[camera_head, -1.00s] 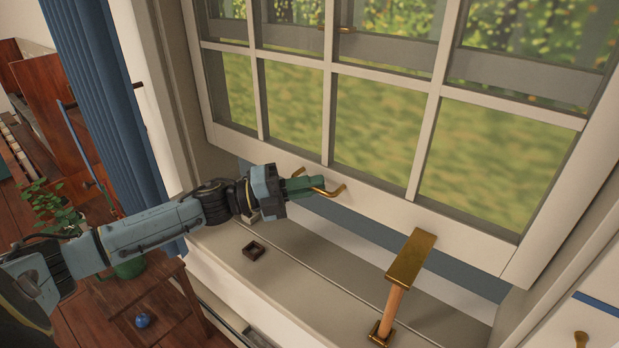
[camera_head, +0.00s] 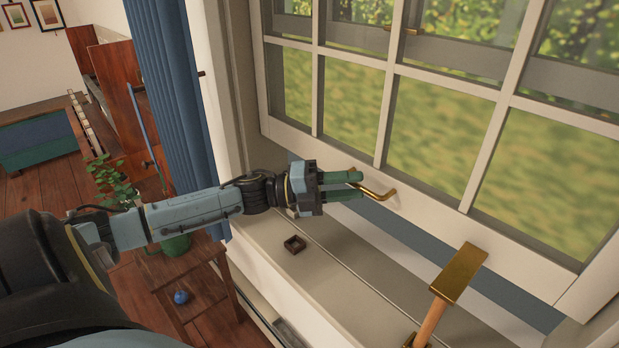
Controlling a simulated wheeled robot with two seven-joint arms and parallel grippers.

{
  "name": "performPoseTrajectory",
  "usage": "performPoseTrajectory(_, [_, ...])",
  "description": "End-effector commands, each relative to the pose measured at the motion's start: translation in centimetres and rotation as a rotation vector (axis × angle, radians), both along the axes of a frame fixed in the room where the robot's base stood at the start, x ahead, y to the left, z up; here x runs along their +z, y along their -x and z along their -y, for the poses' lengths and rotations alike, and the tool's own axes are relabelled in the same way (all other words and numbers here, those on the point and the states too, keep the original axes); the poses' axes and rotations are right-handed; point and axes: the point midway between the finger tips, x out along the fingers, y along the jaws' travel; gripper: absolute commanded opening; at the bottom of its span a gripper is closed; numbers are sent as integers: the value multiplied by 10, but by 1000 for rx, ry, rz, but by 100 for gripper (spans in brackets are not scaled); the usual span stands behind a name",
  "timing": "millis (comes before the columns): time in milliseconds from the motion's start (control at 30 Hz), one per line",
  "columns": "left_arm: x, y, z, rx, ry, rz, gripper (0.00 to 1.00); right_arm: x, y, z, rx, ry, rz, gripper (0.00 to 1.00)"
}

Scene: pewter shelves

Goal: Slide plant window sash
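The white window sash (camera_head: 415,170) with several panes is raised above the sill, with a gap under its bottom rail. A curved brass handle (camera_head: 384,192) sticks out from that rail. My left gripper (camera_head: 352,185) is beside the handle's left part, its two green fingers spread apart and pointing right. Whether the fingers touch the handle cannot be told. A potted plant (camera_head: 108,180) stands left of the window, its green pot (camera_head: 175,243) partly behind my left arm. My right gripper is out of view.
A blue curtain (camera_head: 170,90) hangs at the left, and a blue ball (camera_head: 181,297) is on the wooden stool.

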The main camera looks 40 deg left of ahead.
Motion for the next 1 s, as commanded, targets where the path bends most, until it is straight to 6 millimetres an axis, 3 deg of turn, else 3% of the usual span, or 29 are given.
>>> performPoseTrajectory(600, [-14,63,-75,1,-1,-2,32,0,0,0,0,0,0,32])
performPoseTrajectory(1000, [-15,71,-85,-1,-1,2,32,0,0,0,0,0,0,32])
